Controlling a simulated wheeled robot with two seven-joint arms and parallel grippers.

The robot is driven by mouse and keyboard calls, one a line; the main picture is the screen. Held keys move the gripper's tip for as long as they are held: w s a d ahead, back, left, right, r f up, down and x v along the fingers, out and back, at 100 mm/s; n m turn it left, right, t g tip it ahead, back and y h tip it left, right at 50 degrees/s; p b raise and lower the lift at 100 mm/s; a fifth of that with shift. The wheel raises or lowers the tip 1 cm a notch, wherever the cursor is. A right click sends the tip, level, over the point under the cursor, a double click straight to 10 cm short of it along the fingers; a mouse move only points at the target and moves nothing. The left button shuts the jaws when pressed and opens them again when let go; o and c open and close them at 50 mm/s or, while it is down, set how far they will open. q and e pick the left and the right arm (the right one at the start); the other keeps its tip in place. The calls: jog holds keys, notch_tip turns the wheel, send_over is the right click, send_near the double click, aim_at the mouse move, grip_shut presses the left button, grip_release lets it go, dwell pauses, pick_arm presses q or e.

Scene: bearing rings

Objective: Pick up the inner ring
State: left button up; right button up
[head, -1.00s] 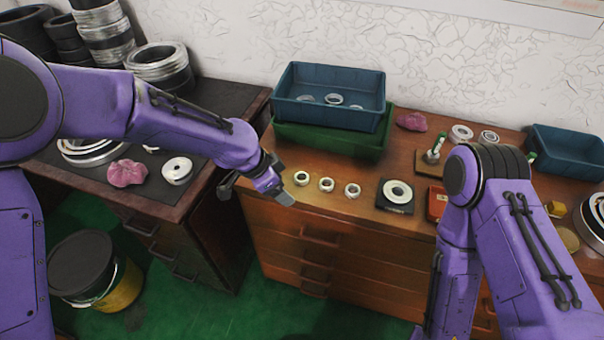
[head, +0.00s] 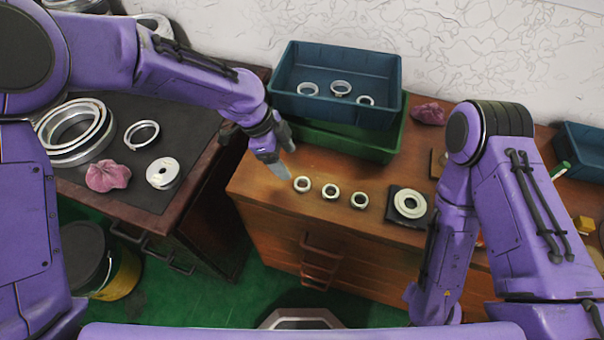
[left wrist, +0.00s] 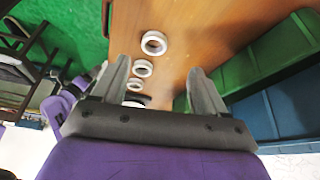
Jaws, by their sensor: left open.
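Three small pale metal rings lie in a row on the wooden bench: a left one (head: 302,185), a middle one (head: 330,191) and a right one (head: 359,200). I cannot tell from the pictures which is the inner ring. My left gripper (head: 283,158) is open and empty, above the bench just behind and left of the left ring. In the left wrist view its spread fingers (left wrist: 160,72) point toward the row, with the nearest ring (left wrist: 154,43) beyond the fingertips, touching neither. My right arm shows in the head view, but its gripper cannot be made out.
A larger ring (head: 410,203) lies on a black pad (head: 392,212) right of the row. A blue bin (head: 380,70) with several rings sits on a green bin (head: 400,135) behind. A dark bench (head: 120,195) at left holds more rings and a pink cloth (head: 108,176).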

aim_at(305, 186)
pick_arm(q)
jog(key=x, duration=0.2)
jog(key=p+x, duration=0.1)
jog(key=x, duration=0.2)
jog(key=s+p+x, duration=0.1)
jog(key=x, duration=0.2)
jog(key=shift+d, duration=0.35)
jog(key=c, duration=1.2)
jog(key=shift+o, duration=0.2)
jog(key=shift+r, duration=0.1)
